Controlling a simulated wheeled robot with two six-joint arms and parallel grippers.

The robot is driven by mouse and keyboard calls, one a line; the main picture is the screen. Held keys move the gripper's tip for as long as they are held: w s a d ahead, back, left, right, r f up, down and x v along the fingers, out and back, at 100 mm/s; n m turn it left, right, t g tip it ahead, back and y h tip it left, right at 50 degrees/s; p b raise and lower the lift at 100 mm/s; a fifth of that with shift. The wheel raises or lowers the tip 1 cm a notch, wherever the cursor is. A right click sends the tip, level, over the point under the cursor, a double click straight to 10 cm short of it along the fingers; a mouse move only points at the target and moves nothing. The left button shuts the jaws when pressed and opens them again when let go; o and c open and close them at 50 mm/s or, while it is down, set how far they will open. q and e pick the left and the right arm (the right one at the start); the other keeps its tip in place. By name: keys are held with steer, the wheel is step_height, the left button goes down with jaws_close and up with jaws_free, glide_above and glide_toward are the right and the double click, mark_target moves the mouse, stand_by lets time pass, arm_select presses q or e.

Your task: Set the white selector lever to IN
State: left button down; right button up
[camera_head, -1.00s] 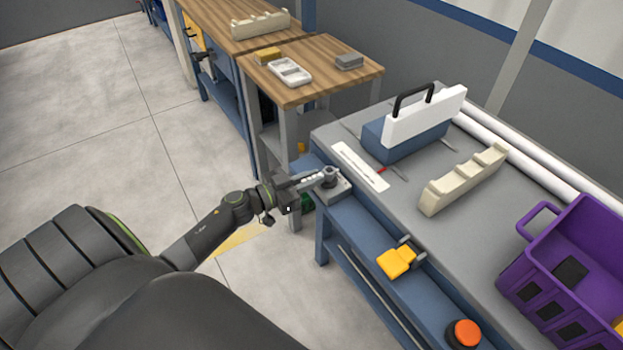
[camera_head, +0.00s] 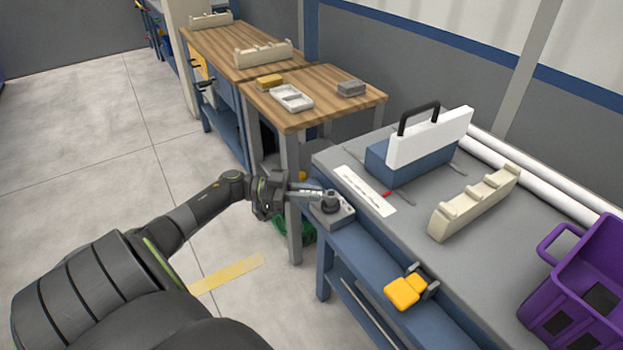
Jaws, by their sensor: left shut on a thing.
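The selector (camera_head: 331,213) is a grey box with a dark round pivot, fixed at the near left corner of the grey bench. Its light lever points left from the pivot, out over the bench edge. My left gripper (camera_head: 301,191) comes in from the left and is shut on the lever. The fingers cover much of the lever, so its exact outline is hard to make out. The selector's IN mark cannot be read. My right gripper is not in view.
The grey bench (camera_head: 412,224) carries a white label strip (camera_head: 364,190), a blue and white box with a black handle (camera_head: 412,155), a cream notched rack (camera_head: 474,203) and a purple crate (camera_head: 545,300). A yellow pedal-like part (camera_head: 405,291) sits at the front. A wooden table (camera_head: 310,118) stands behind.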

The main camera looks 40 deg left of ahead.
arm_select(q)
steer(key=shift+g, duration=0.3)
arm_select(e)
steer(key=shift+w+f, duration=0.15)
arm_select(q)
steer(key=c, duration=1.4)
jaws_free()
steer(key=shift+c, duration=0.2)
steer(key=shift+a, duration=0.1)
